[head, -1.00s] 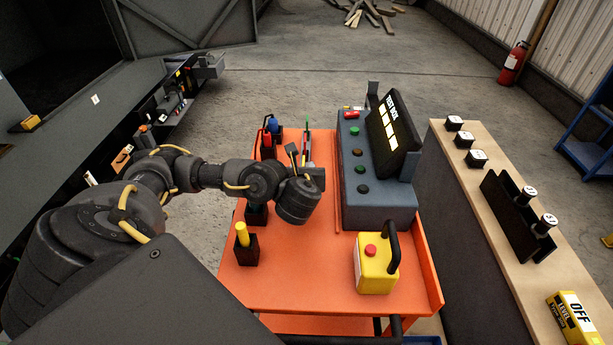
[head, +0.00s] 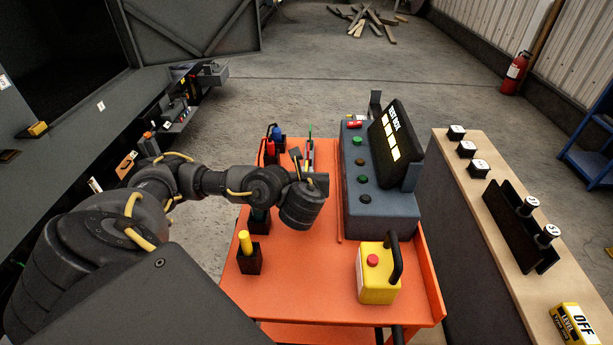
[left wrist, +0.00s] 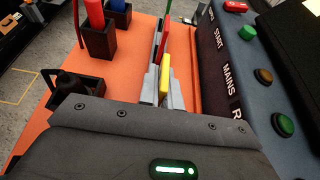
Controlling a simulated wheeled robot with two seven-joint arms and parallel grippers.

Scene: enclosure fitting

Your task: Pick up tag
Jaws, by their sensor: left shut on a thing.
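A slim yellow tag (left wrist: 165,72) stands upright in the left wrist view, between the two grey stepped fingers of my left gripper (left wrist: 164,90). The gripper is shut on it. A red tag (left wrist: 164,45) and a thin green one (left wrist: 168,12) stand in line behind it, along a narrow grey rack. In the head view my left gripper (head: 312,180) is over the orange cart top (head: 310,260), left of the grey test box, and its wrist hides most of the fingers and the yellow tag. My right gripper is not in view.
The test box (head: 380,210) stands close on the right. A yellow box with a red button (head: 378,285) and a black holder with a yellow tool (head: 249,260) are nearer. Holders with red and blue handles (left wrist: 97,35) stand left. A wooden-topped bench (head: 500,240) lies further right.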

